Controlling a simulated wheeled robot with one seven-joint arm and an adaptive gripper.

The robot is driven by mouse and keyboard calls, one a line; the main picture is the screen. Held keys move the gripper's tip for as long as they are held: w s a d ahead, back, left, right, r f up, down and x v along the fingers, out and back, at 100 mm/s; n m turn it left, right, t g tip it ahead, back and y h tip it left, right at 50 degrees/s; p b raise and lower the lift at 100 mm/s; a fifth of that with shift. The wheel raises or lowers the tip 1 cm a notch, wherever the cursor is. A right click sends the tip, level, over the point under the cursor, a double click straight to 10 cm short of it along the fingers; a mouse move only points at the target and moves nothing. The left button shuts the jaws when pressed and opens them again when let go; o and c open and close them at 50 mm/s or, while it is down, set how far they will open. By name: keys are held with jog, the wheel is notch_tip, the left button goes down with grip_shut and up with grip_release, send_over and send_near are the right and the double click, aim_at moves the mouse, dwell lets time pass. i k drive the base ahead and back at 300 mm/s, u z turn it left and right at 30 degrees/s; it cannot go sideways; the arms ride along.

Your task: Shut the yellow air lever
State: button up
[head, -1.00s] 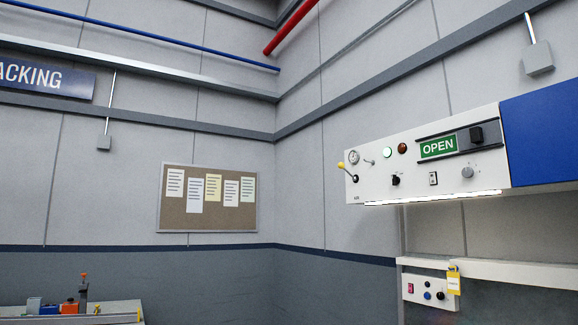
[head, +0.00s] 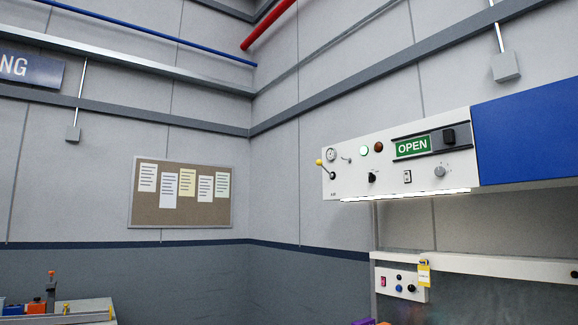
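The yellow air lever (head: 320,163) is a small yellow knob on a short stem at the left end of a white control panel (head: 350,187). The stem slants up and left from a dark pivot, below a small round gauge (head: 330,154). The panel also carries a green lamp, a dark red lamp, a green OPEN sign (head: 412,147), a black knob, a switch and a grey dial.
A lower white box (head: 401,284) with buttons and a yellow tag sits under the panel, beside a pale shelf (head: 500,266). A blue cabinet (head: 530,130) adjoins the panel at right. A bench (head: 85,312) with small parts is at lower left. A corkboard (head: 180,195) hangs on the wall.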

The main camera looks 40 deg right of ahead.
aim_at(319, 161)
jog(key=u, duration=0.15)
jog(key=i, duration=1.6)
jog(key=z, duration=0.7)
jog(key=i, duration=1.2)
jog(key=z, duration=1)
